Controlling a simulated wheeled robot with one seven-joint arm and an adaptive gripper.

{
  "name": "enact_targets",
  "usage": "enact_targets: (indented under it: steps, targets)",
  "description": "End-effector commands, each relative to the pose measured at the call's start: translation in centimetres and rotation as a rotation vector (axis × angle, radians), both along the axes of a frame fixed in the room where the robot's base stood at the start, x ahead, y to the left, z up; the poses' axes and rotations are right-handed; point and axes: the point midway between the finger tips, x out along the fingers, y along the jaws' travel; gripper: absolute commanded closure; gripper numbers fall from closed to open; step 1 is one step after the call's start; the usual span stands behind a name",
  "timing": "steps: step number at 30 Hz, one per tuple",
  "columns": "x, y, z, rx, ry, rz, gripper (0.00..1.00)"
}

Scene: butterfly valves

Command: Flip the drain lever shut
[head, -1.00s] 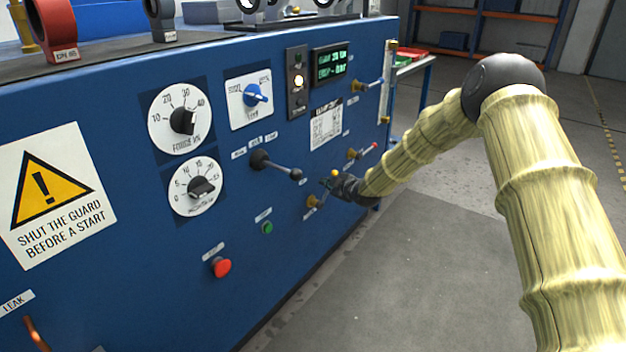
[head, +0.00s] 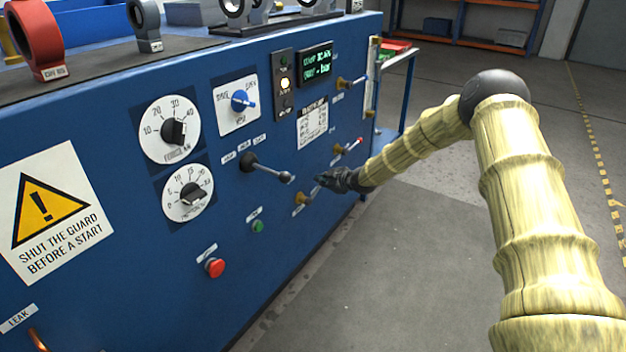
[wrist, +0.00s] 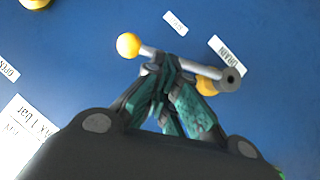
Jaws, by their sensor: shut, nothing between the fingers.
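The drain lever is a pale rod with a yellow ball knob (wrist: 128,45) at one end and a dark-centred round end (wrist: 232,78) at the other. The DRAIN label (wrist: 227,54) is beside it on the blue panel. In the head view its brass fitting (head: 302,198) shows low on the panel, but the knob does not show. My gripper (wrist: 172,62) is shut and empty, its dark green fingertips overlapping the middle of the rod in the wrist view. I cannot tell whether they touch it. My gripper (head: 322,180) also shows in the head view, close to the panel.
A black lever (head: 268,168) sticks out to the left of my gripper. Red (head: 214,268) and green (head: 258,227) buttons are lower left. The floor in front of the panel is clear.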

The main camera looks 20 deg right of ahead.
Motion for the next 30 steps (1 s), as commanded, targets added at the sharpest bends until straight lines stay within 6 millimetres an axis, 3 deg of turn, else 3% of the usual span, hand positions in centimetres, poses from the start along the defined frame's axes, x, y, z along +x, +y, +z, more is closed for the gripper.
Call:
enact_targets:
  steps: [15, 30]
  targets:
    - [0.3, -2.0, -2.3, -0.002, 0.0, -0.007, 1.0]
    - [0.3, -2.4, -2.6, -0.001, 0.0, -0.009, 1.0]
